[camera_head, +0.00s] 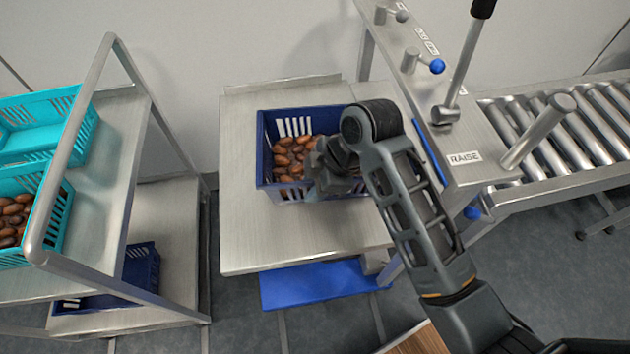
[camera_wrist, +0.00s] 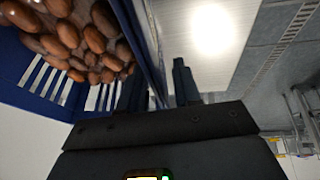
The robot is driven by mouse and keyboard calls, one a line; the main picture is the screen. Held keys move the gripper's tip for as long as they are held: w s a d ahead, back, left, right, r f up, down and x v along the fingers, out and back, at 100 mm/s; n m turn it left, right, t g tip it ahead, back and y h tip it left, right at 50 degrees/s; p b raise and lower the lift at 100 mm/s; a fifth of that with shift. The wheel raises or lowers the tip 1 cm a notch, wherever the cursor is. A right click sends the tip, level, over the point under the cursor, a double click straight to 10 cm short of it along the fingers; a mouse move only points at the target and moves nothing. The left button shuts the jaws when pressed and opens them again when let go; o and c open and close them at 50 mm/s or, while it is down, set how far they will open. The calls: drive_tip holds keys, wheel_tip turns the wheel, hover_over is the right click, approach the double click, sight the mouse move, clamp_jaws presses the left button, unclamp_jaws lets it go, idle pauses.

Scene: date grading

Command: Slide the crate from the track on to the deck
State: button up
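The blue crate (camera_head: 264,150) holds brown dates and stands on the steel deck (camera_head: 290,235), towards its right side. My gripper (camera_head: 325,172) is at the crate's right part, and my forearm hides that end. In the wrist view the crate (camera_wrist: 125,25) fills the upper left. Its wall runs down between my dark fingers (camera_wrist: 160,88), one on the inner side and one outside. Whether both fingers press on the wall I cannot tell. The roller track (camera_head: 560,150) lies to the right, beyond the console, with no crate visible on it.
A console (camera_head: 440,120) with a RAISE label, a blue knob and levers (camera_head: 468,60) stands right of the deck. A rack (camera_head: 130,130) at left carries turquoise crates (camera_head: 45,110), with a dark blue crate (camera_head: 140,268) below. The deck's left and front are clear.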

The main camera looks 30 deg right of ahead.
clamp_jaws()
idle(1.2)
